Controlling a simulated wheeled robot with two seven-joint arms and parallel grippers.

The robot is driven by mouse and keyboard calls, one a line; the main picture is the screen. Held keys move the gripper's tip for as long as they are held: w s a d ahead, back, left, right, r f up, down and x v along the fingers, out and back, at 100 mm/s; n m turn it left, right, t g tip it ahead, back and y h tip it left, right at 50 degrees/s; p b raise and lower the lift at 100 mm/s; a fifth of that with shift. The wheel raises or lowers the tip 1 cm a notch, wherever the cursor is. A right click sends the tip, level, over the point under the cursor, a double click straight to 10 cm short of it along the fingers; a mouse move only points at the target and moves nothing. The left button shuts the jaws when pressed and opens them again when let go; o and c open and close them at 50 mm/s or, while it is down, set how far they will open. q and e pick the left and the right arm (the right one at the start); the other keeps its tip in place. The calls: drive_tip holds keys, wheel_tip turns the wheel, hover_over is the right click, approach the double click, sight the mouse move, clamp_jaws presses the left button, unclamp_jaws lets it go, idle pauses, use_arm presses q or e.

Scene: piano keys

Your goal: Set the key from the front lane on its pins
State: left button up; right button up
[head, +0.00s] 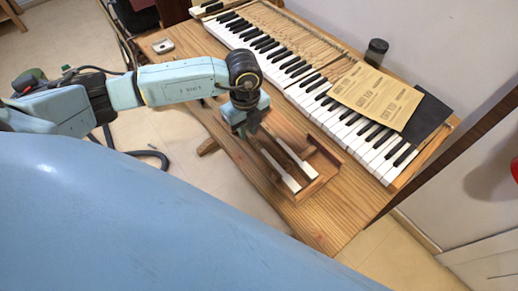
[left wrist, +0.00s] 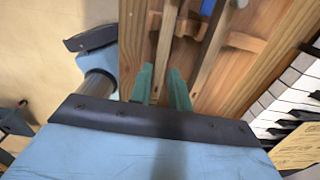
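A wooden tray (head: 327,178) on the table holds two long wooden piano keys with white fronts. The one nearer me shows its white front (head: 293,185); the other key (head: 308,169) lies beside it. My left gripper (head: 247,128) is low over the far end of the tray. In the left wrist view its green fingertips (left wrist: 162,88) stand apart, with one key (left wrist: 166,45) running between them; contact is not clear. The other key (left wrist: 208,60) lies right of the fingers. The keyboard (head: 300,70) stands behind the tray. Its pins are too small to tell. My right gripper is out of view.
Paper sheets (head: 377,95) and a dark folder (head: 428,118) lie over the keyboard's right part. A dark jar (head: 376,52) stands behind it. A small grey object (head: 163,46) lies at the table's far left. Bare table (head: 345,215) shows right of the tray.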

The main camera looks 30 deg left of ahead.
use_arm(q)
clamp_jaws()
drive_tip(key=shift+r, duration=0.15)
wheel_tip(320, 180, up, 8)
drive_tip(key=p, duration=0.7)
drive_tip(key=shift+r, duration=0.15)
idle(0.5)
